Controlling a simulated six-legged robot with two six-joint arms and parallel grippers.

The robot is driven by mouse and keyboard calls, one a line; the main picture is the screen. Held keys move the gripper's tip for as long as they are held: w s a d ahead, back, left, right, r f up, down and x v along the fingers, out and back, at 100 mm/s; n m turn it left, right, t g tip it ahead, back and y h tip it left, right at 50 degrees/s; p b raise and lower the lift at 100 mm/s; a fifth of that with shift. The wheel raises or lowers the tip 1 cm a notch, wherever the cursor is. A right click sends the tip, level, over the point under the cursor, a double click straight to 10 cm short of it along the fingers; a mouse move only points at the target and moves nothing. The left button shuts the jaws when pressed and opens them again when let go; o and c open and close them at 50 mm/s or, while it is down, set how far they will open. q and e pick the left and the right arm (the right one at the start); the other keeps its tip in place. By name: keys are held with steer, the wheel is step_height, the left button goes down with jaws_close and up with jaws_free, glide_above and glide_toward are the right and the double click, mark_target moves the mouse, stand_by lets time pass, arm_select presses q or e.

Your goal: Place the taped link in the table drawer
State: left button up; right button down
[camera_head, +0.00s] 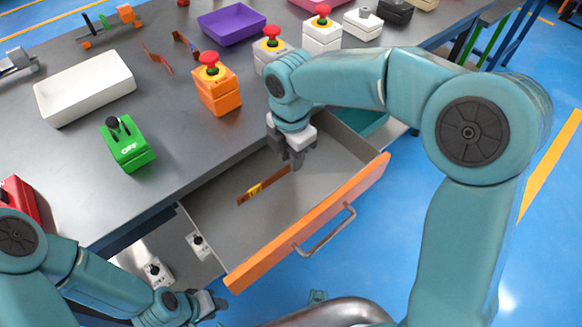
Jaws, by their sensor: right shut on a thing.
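My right gripper (296,164) reaches down over the drawer and is shut on the right end of the link. I cannot tell whether the link touches the drawer floor. My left gripper (215,304) is low in the picture, in front of the table and apart from the drawer; its fingers are too small to read.
The drawer handle (326,232) sticks out in front. On the grey table (185,140) are a green OFF block (126,143), a white box (85,87), an orange emergency-stop box (216,92), a purple tray (231,25) and bent copper strips (157,59).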

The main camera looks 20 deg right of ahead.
mark_target(291, 176)
step_height(291, 176, down, 4)
steer(key=shift+w+f+b, duration=0.1)
steer(key=shift+b, duration=0.3)
steer(key=c, duration=0.9)
jaws_free()
steer(key=shift+f, duration=0.1)
step_height(291, 176, up, 12)
steer(key=p, duration=0.2)
steer(key=shift+r+p, duration=0.2)
steer(key=shift+p, duration=0.2)
